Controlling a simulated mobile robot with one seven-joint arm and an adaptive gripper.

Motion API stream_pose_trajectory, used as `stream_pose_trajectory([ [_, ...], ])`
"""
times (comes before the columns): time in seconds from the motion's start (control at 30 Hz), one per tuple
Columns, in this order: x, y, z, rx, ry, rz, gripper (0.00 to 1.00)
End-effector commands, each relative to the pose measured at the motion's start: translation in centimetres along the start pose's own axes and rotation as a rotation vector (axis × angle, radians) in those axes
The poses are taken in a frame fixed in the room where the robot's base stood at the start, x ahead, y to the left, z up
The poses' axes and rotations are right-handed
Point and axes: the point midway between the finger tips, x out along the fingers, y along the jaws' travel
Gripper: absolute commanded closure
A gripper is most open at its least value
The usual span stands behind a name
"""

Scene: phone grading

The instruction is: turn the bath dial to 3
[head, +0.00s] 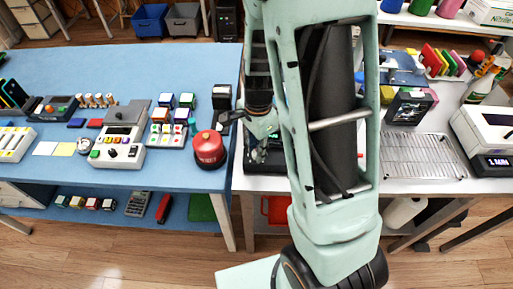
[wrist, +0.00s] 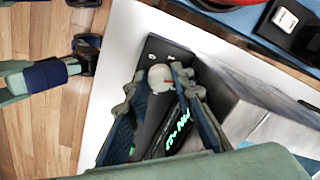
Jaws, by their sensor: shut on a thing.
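The bath dial (wrist: 160,75) is a pale round knob with a small red mark, on the front panel of a black unit (wrist: 152,48) with a green lit display (wrist: 178,133). My gripper (wrist: 158,82) is shut on the dial, one finger on each side of it. The numbers around the dial cannot be read. In the head view my gripper (head: 262,124) is over the black unit (head: 262,160) at the left edge of the white table, and my arm hides much of the unit and the dial.
A pale metal-sided block (wrist: 240,95) stands right beside the panel in the wrist view. A red round button (head: 208,148) and a control box (head: 118,145) stand on the blue table at left. A wire rack (head: 420,157) lies at right.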

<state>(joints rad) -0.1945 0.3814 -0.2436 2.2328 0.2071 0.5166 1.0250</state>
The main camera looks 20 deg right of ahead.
Motion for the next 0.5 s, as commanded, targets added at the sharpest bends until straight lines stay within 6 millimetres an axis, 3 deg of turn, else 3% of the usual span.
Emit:
stream_pose_trajectory([
  [0.3,-0.09,-0.13,-0.09,0.001,0.002,-0.004,1.0],
  [0.33,-0.09,-0.13,-0.09,0.001,0.002,-0.004,0.75],
  [0.5,-0.08,-0.16,-0.09,0.001,0.002,-0.004,0.6],
])
